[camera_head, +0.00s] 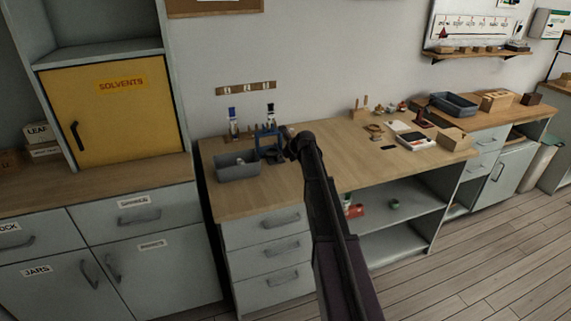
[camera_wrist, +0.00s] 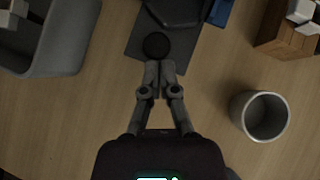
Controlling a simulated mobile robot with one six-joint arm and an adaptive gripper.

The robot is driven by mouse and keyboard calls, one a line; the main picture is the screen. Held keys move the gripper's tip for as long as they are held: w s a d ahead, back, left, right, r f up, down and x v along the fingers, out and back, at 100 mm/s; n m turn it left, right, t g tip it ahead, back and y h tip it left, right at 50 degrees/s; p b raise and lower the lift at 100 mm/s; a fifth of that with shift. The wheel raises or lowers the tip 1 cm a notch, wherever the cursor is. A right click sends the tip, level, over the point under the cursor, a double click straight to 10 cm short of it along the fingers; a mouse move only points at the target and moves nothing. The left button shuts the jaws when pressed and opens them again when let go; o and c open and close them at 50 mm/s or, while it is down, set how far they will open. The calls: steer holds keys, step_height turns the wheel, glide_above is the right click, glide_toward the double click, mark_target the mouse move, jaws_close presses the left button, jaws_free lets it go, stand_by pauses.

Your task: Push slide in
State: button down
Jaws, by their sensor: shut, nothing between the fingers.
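In the wrist view a dark grey flat piece, which looks like the slide (camera_wrist: 137,55), lies at the top centre with a round black knob (camera_wrist: 156,45) near its front end. A dark body (camera_wrist: 175,10) covers its far end, beside a blue part (camera_wrist: 220,12). My gripper (camera_wrist: 159,66) is shut and empty, its fingertips right at the near side of the knob. Whether they touch it I cannot tell. In the head view a blue frame (camera_head: 268,145) stands on the workbench, and my arm's end is just right of it. The slide is not clear there.
A grey bin (camera_wrist: 45,65) lies left of my gripper, and a grey cup (camera_wrist: 259,114) stands to the right. A wooden block (camera_wrist: 284,32) is at the upper right.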

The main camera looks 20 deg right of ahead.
mark_target(279, 152)
steer(key=w, duration=0.5)
stand_by(0.3)
steer(key=shift+s+d, duration=0.2)
steer(key=shift+s, duration=0.35)
steer(key=s, duration=0.1)
steer(key=s+d, duration=0.1)
steer(key=s, duration=0.1)
steer(key=shift+s+d, duration=0.1)
steer(key=shift+s, duration=0.05)
steer(key=shift+s+d+r+p, duration=0.15)
steer(key=shift+s+r+p, duration=0.2)
steer(key=shift+r+p, duration=0.4)
steer(key=p+v, duration=0.5)
steer(key=v, duration=0.3)
steer(key=shift+s+p, duration=0.15)
steer(key=shift+p, duration=0.2)
steer(key=shift+f, duration=0.1)
